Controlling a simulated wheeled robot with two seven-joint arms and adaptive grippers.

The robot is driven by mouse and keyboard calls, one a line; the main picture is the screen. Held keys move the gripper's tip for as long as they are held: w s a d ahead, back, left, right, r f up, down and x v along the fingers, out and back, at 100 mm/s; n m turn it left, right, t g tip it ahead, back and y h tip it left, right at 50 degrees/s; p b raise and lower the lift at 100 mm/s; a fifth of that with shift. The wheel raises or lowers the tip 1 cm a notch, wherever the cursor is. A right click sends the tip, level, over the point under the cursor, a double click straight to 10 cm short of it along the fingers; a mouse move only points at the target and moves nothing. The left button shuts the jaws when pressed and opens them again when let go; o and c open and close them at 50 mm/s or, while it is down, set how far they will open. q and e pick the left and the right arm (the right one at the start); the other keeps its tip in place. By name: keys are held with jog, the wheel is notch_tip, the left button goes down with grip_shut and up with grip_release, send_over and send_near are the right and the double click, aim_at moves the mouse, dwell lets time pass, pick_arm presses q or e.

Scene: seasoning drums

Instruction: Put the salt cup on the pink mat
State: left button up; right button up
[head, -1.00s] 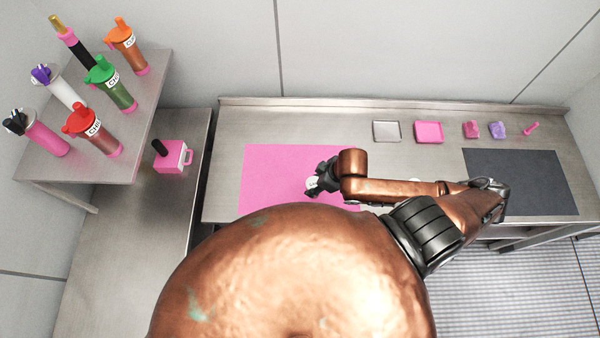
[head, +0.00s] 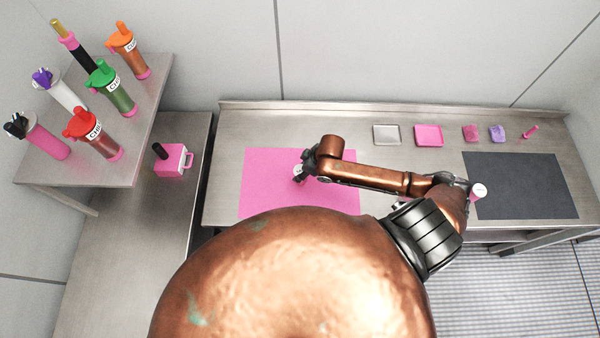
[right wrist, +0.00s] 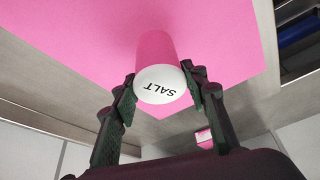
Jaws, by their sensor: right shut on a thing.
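The salt cup (right wrist: 160,86) shows its white end with the word SALT in the right wrist view, with a pink body behind it. My right gripper (right wrist: 160,92) has its fingers on both sides of the cup and is shut on it. I cannot tell whether the cup touches the mat. My left gripper is not in view.
Another white-topped cup (head: 479,191) stands at the left edge of the dark mat (head: 525,185). Small trays (head: 428,135) and sponges (head: 471,133) line the back of the table. A side shelf (head: 145,100) at left holds several bottles. A pink mug-like box (head: 172,161) stands below it.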

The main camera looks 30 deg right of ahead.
jog(key=shift+w+f, duration=0.45)
jog(key=shift+f, duration=0.1)
jog(key=shift+w+f, duration=0.1)
jog(key=shift+f, duration=1.6)
jog(key=o, duration=1.2)
jog(key=shift+f, duration=0.1)
jog(key=v, duration=1.2)
